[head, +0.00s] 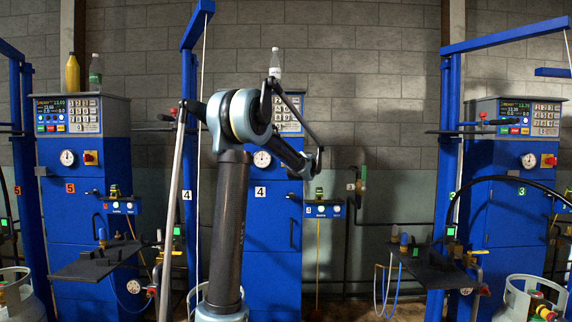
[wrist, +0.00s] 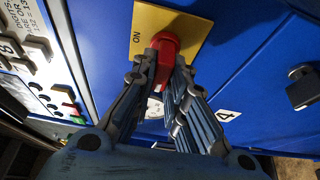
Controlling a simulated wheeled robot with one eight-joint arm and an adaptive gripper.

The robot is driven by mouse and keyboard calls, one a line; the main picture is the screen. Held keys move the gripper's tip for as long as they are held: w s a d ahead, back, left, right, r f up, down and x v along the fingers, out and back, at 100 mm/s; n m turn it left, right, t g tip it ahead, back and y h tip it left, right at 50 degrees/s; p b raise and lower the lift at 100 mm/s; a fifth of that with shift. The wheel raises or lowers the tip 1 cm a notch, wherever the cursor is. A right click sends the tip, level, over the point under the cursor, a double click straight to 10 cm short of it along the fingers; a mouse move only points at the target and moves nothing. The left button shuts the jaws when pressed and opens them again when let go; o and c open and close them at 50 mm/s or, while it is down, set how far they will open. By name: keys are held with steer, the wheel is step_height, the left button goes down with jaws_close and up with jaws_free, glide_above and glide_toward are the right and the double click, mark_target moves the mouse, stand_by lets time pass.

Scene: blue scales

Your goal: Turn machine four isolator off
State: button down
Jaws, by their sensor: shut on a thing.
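Machine four (head: 272,222) is the blue cabinet in the middle of the head view, with a "4" label that also shows in the wrist view (wrist: 226,115). Its isolator is a red knob (wrist: 165,42) on a yellow plate (wrist: 192,22). "ON" is printed on the plate beside the knob; other markings are hidden. My gripper (wrist: 164,70) has its two ribbed fingers shut on the knob, one on each side. In the head view my arm crosses in front of machine four, and the isolator is hidden behind it.
Machine four's keypad and buttons (wrist: 40,60) lie left of the knob in the wrist view, and a black latch (wrist: 305,87) is at right. Machine five (head: 85,210) stands left and machine three (head: 508,210) right. A bottle (head: 275,62) stands on top of machine four.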

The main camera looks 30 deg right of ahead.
steer(key=shift+w+a+f, duration=0.1)
steer(key=shift+a, duration=0.1)
steer(key=c, duration=1.6)
jaws_free()
steer(key=shift+d, duration=0.1)
steer(key=s+a, duration=0.2)
steer(key=s, duration=0.9)
steer(key=shift+s, duration=0.35)
steer(key=shift+a, duration=0.15)
